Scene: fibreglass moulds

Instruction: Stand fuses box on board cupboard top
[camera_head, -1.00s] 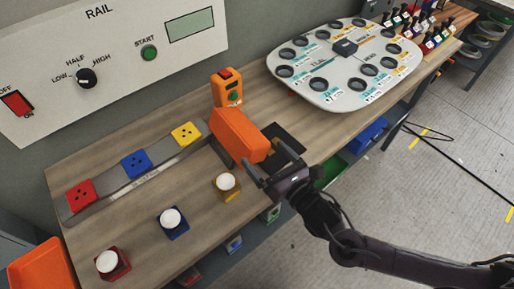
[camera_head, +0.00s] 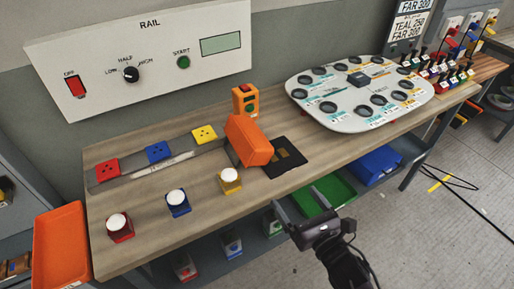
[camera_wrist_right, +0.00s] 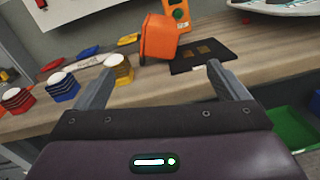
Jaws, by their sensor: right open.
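My right gripper (camera_head: 293,195) is open and empty, in front of the bench's front edge in the head view. In the right wrist view its two fingers (camera_wrist_right: 162,68) are spread wide with nothing between them. I cannot tell which thing is the fuses box: small labelled boxes, one of them a blue-marked box (camera_head: 232,244), stand on the shelf under the bench, too small to read. The gripper is to the right of these boxes. No cupboard top that I can identify as the board cupboard shows. My left gripper is out of view.
The wooden bench (camera_head: 135,245) carries an orange tilted bin (camera_head: 248,142), a black mat (camera_head: 285,165), white-topped coloured blocks and a pale round-holed board (camera_head: 345,115). A green tray (camera_head: 325,195) and blue tray (camera_head: 377,165) sit below. Floor on the right is mostly clear.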

